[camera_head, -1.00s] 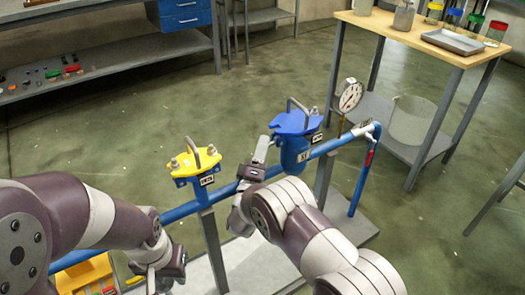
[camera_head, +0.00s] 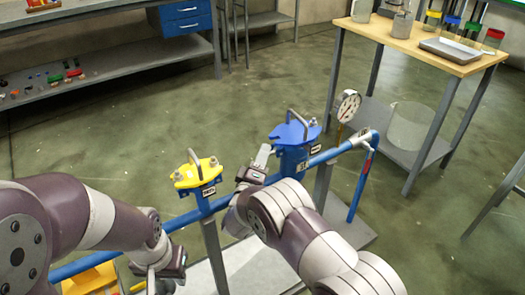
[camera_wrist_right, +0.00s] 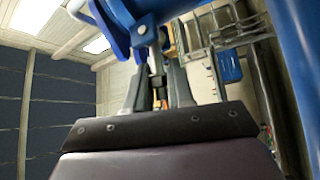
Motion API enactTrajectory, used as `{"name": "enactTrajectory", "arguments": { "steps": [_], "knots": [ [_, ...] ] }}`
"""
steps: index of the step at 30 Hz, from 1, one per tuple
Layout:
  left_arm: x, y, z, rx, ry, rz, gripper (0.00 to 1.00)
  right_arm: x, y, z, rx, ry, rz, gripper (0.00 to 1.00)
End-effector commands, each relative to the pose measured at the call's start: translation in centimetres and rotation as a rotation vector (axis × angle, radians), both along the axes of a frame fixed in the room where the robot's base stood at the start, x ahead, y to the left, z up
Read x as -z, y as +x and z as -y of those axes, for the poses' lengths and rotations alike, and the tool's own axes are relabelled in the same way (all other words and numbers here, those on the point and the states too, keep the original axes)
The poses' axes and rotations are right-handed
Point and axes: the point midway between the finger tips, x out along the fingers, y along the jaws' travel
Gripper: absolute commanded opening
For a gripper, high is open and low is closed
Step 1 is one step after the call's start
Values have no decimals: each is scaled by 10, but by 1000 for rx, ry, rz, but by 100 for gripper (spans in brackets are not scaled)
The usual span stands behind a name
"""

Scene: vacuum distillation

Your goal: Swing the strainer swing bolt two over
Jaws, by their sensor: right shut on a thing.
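The blue strainer (camera_head: 291,158) stands on the blue pipe in the head view, with a blue cover (camera_head: 295,132) and a metal handle on top. My right gripper (camera_head: 263,155) is at its left side. In the right wrist view, the right fingers (camera_wrist_right: 157,88) are closed around a slim metal swing bolt (camera_wrist_right: 156,62) just below a blue lug (camera_wrist_right: 143,30). The bolt's lower end is hidden between the fingers. The yellow-covered strainer (camera_head: 197,174) stands further left, apart from both grippers. My left gripper (camera_head: 167,278) is low in front; its fingertips are unclear.
The blue pipe (camera_head: 330,153) runs across the stand, with a pressure gauge (camera_head: 347,103) at its right. A yellow bin (camera_head: 92,280) sits at bottom left. A wooden-topped table (camera_head: 420,40) is at the back right, a grey shelf (camera_head: 110,68) at the back left. Open floor lies between.

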Motion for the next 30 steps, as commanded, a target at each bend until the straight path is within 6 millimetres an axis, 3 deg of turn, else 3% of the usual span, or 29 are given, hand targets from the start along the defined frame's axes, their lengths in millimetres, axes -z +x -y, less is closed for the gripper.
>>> {"name": "enactTrajectory", "arguments": {
  "steps": [1, 12, 21, 30],
  "knots": [
    [-16, 0, 0, 0, 0, 0, 35, -11, 0, 0, 0, 29, -19, 0],
    [-62, 0, 0, 0, 0, 0, 35, -22, 1, 2, 1, 250, -147, 0],
    [-80, 0, 0, 0, 0, 0, 35, -22, 2, 4, 1, 344, -202, 0],
    [-81, 0, 0, 0, 0, 0, 35, -21, 3, 4, 1, 363, -214, 0]
  ]
}}
